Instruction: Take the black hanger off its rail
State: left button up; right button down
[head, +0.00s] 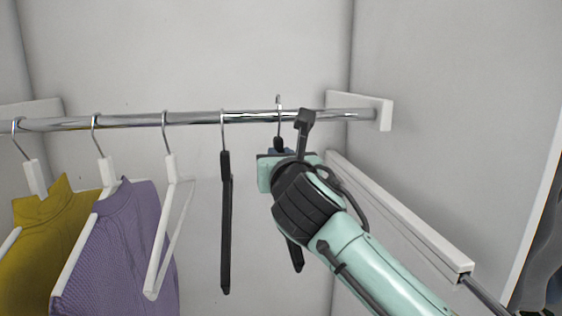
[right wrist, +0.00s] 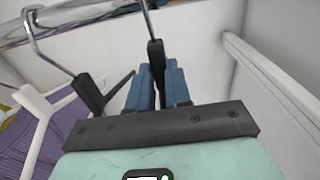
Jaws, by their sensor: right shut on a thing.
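A black hanger (head: 278,142) with a metal hook is near the right end of the chrome rail (head: 190,118). The top of its hook stands a little above the rail; I cannot tell whether the hook still touches it. My right gripper (head: 280,153) is shut on this hanger just below the hook. The right wrist view shows the blue fingers (right wrist: 157,85) on both sides of the black hanger's neck (right wrist: 155,55). My arm hides most of the hanger's body. A second black hanger (head: 226,225) hangs empty to the left. My left gripper is not in view.
Further left hang an empty white hanger (head: 155,245), a purple sweater (head: 125,240) and a mustard sweater (head: 42,240). A white wall bracket (head: 384,113) holds the rail's right end. A white side bar (head: 400,215) runs along the right wall.

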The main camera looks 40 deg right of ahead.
jog(key=v, duration=0.3)
jog(key=shift+s+a, duration=0.3)
jog(key=shift+s+a+f+b, duration=0.1)
jog(key=shift+s+a+b, duration=0.25)
jog(key=shift+s+b, duration=0.25)
jog(key=v, duration=0.5)
jog(key=shift+s+f+b, duration=0.1)
jog(key=shift+f+b, duration=0.15)
jog(key=shift+b, duration=0.15)
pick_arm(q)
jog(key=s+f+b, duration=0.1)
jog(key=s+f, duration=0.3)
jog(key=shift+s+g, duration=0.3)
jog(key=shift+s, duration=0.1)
pick_arm(e)
jog(key=f+v, duration=0.2)
jog(key=v, duration=1.3)
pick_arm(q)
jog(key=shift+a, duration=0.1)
